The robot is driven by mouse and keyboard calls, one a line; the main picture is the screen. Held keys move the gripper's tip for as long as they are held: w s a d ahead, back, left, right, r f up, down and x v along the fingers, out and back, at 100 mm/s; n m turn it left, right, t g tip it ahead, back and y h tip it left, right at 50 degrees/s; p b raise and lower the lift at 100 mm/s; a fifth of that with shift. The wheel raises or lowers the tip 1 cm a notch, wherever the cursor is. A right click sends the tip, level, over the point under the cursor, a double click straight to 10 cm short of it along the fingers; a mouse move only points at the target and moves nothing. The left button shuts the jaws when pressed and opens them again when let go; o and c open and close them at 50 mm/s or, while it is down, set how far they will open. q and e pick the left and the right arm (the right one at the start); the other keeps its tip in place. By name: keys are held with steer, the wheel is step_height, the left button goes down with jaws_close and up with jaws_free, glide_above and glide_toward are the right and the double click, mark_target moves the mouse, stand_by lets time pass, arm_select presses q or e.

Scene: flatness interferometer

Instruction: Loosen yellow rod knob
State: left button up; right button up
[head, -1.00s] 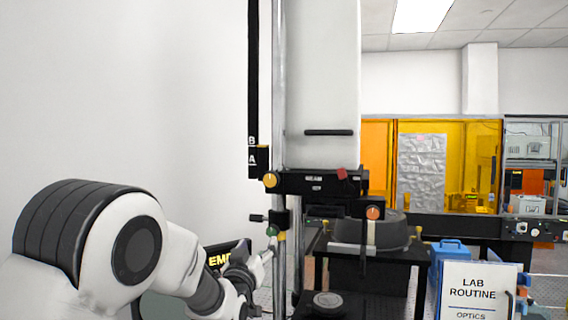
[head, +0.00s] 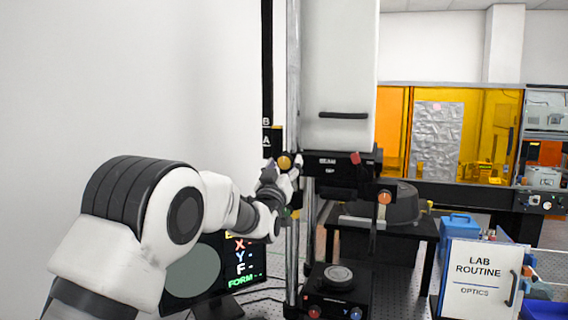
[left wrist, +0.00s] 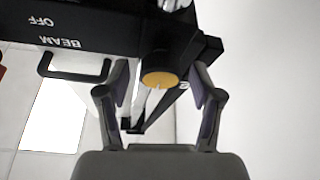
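The yellow rod knob (head: 284,161) is a round yellow-faced knob at the left end of the black beam head (head: 335,163), beside the vertical rod. In the left wrist view its yellow face (left wrist: 160,78) points toward the camera on a dark stem. My left gripper (head: 284,171) is at the knob in the head view. In the left wrist view the left gripper (left wrist: 162,72) is open, one finger on each side of the knob, with visible gaps. I cannot tell the depth overlap exactly. My right gripper is in neither view.
An orange knob (head: 384,197) and a red knob (head: 355,158) sit on the instrument to the right. A monitor (head: 243,262) stands below my left arm. A "LAB ROUTINE" board (head: 478,285) and a blue case (head: 460,228) are at right. Open wall space lies left.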

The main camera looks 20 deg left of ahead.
arm_select(q)
steer(key=c, duration=0.9)
